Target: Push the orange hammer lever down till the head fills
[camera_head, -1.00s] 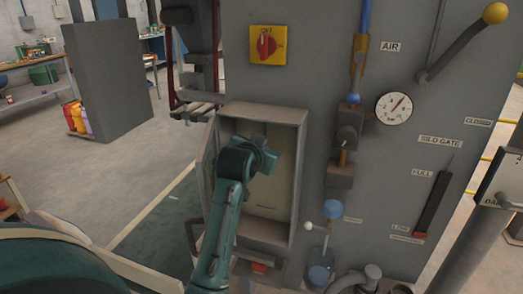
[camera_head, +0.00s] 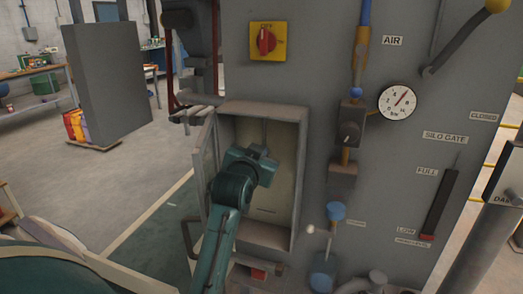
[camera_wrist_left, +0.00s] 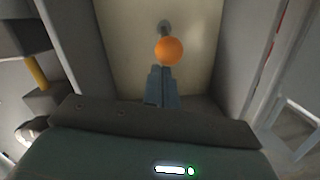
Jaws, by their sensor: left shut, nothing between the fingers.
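In the left wrist view an orange ball knob (camera_wrist_left: 169,51) sits on a short grey stem inside a pale open cabinet. My left gripper (camera_wrist_left: 162,72) is shut and empty. Its fingertips appear just below the knob in that view; I cannot tell whether they touch it. In the head view my left gripper (camera_head: 262,165) reaches into the open cabinet (camera_head: 301,150) on the grey machine, and the knob is hidden behind it. My right gripper is not in view.
The cabinet's open door (camera_head: 206,165) stands close to the left of my arm. A red switch on a yellow plate (camera_head: 267,41), a pressure gauge (camera_head: 398,102) and a level indicator (camera_head: 439,205) are on the machine's front.

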